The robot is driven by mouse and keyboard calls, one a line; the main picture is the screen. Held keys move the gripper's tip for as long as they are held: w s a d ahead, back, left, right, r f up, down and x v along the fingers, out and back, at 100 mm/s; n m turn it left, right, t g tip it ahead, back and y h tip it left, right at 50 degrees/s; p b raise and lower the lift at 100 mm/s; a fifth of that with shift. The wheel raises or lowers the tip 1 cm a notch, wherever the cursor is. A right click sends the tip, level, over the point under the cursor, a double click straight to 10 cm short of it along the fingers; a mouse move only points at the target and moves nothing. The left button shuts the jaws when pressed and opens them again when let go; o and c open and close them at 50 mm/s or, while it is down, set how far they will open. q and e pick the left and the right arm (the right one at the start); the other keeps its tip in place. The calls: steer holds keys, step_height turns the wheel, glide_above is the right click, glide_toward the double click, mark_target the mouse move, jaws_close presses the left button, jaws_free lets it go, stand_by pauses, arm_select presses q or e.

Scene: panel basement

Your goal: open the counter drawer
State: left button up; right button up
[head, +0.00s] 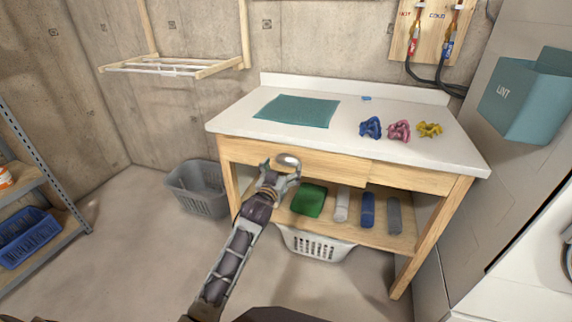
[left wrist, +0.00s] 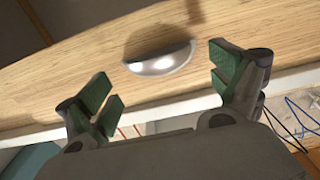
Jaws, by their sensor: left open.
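The counter (head: 349,142) has a white top and a light wood front with a drawer (head: 246,157) on its left half. The drawer front looks flush with the frame. Its metal cup handle (head: 289,161) shows just beyond my left gripper (head: 281,170). In the left wrist view, the drawer front (left wrist: 90,62) fills the upper part and the cup handle (left wrist: 160,58) lies between and beyond the fingertips. My left gripper (left wrist: 160,87) is open, with green-padded fingers either side of the handle. I see no contact with it. My right gripper is not in view.
A teal mat (head: 298,111) and blue, pink and yellow clip bundles (head: 399,131) lie on the counter. Below are a green folded cloth (head: 309,200), several rolls and a white basket (head: 316,245). A grey basket (head: 198,188) stands left.

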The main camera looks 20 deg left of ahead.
mark_target(286, 163)
arm_select(q)
steer(key=shift+w, duration=1.05)
steer(key=shift+w+d+b, duration=0.1)
steer(key=shift+w+b, duration=0.3)
steer(key=shift+w, duration=0.35)
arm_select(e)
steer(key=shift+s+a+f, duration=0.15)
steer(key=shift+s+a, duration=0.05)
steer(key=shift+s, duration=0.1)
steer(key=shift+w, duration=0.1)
arm_select(q)
steer(key=c, duration=1.2)
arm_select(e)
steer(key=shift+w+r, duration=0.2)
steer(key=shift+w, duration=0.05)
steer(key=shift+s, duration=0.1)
